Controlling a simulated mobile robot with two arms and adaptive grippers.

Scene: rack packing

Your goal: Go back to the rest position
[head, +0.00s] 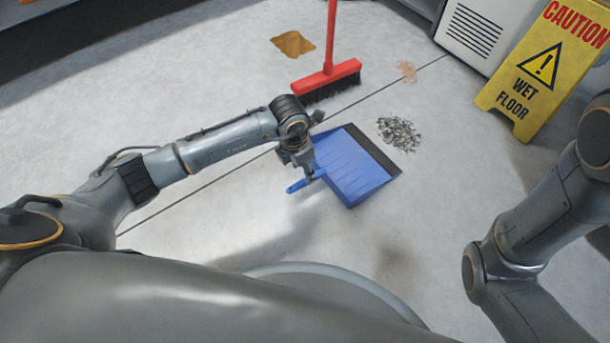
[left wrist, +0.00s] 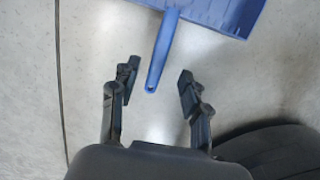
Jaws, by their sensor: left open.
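My left gripper (head: 306,176) is just above the handle of a blue dustpan (head: 350,168) that lies on the floor. In the left wrist view, my left gripper (left wrist: 157,74) is open, with one finger on each side of the blue handle (left wrist: 163,47). Neither finger is seen touching the handle. The dustpan's pan (left wrist: 226,13) shows at the top of that view. In the head view, my right arm comes in from the right, and its gripper is out of the picture.
A red broom (head: 328,74) stands behind the dustpan. A pile of grey debris (head: 398,133) lies to the pan's right. A brown stain (head: 293,44) is farther back. A yellow wet-floor sign (head: 541,75) and a white cabinet (head: 478,30) stand at the right. The floor left of the dustpan is clear.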

